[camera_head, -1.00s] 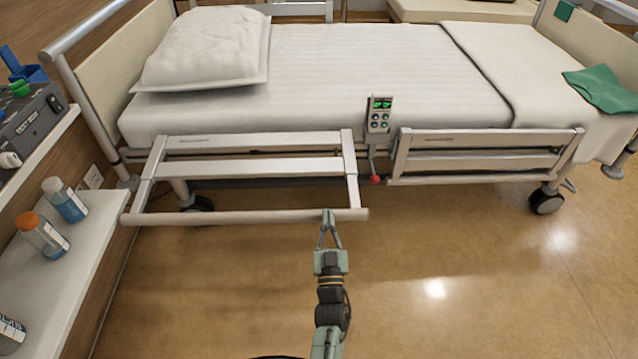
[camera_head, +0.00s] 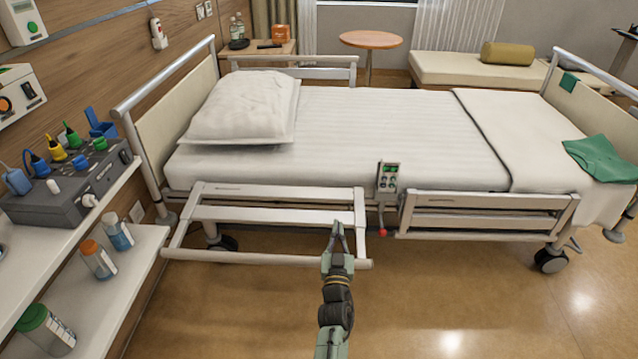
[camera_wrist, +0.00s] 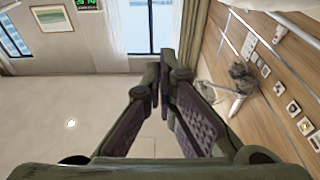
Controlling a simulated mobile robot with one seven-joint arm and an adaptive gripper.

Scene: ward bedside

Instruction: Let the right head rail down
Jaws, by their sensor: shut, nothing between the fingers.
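The near head rail (camera_head: 280,215) hangs along the near side of the bed, below the mattress top. It slants outward, its long lower bar (camera_head: 260,258) nearest me and low over the floor. My gripper (camera_head: 337,226) is shut and empty, fingertips pointing away from me. In the head view it overlaps the right end of this rail, in front of the lower bar; I cannot tell whether it touches. In the wrist view the fingers (camera_wrist: 161,88) are together with nothing between them, and no rail shows there.
The near foot rail (camera_head: 490,213) is to the right. A hand control (camera_head: 388,178) hangs between the rails, with a red knob (camera_head: 383,233) below. Shelves with bottles (camera_head: 97,260) and a grey device (camera_head: 75,190) stand at left. Floor (camera_head: 450,300) is clear at right front.

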